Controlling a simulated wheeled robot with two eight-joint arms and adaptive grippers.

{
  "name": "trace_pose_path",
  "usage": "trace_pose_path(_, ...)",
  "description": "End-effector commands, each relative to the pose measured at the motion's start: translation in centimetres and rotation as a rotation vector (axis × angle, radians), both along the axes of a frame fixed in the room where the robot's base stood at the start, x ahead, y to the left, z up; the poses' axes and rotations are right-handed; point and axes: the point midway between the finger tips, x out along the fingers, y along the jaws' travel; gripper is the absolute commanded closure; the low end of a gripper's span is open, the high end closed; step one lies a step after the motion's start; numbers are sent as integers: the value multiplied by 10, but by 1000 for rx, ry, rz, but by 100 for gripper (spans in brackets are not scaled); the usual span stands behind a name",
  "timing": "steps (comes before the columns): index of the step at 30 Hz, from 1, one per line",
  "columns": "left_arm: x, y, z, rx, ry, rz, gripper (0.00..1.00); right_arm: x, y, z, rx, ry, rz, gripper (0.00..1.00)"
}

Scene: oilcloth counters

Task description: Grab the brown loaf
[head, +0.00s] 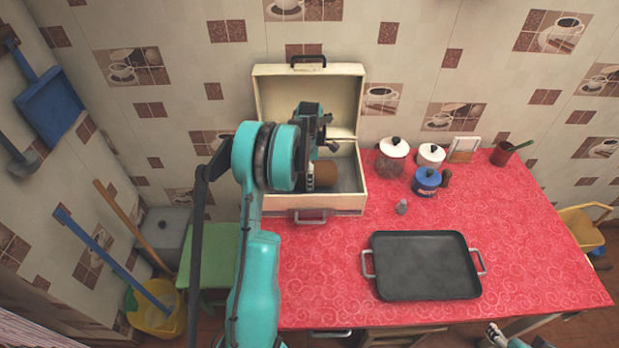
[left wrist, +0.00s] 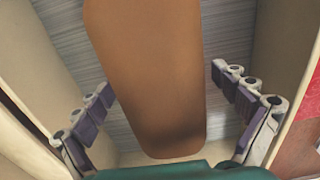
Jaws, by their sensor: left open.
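The brown loaf (head: 326,173) lies inside an open cream bread box (head: 346,203) at the back left of the red counter. My left arm hides part of the loaf in the head view. In the left wrist view the loaf (left wrist: 150,75) fills the middle, between the fingers of my left gripper (left wrist: 168,118). The gripper is open, with a gap visible on both sides of the loaf. In the head view my left gripper (head: 318,165) is down in the box. Part of my right gripper (head: 510,340) shows at the bottom edge; its fingers are not clear.
The box walls (left wrist: 285,75) stand close around my left gripper, and the raised lid (head: 345,90) is behind it. A black tray (head: 425,265) lies on the red counter (head: 540,270).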

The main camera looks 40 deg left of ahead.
Motion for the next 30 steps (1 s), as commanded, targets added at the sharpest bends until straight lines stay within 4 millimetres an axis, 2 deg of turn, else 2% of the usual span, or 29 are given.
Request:
trace_pose_path(1, 0, 0, -5, 0, 0, 0, 3, 0, 0, -3, 0, 0, 0, 47)
trace_pose_path(7, 0, 0, -4, 0, 0, 0, 3, 0, 0, -1, 0, 0, 0, 47)
trace_pose_path(8, 0, 0, -4, 0, 0, -1, 8, 0, 0, -1, 0, 0, 0, 47)
trace_pose_path(15, 0, 0, -4, 0, 0, -1, 71, 0, 0, -1, 0, 0, 0, 47)
trace_pose_path(24, 0, 0, -3, 0, 0, -1, 73, 0, 0, -1, 0, 0, 0, 47)
trace_pose_path(30, 0, 0, 13, 0, 0, -1, 73, 0, 0, 8, 0, 0, 0, 47)
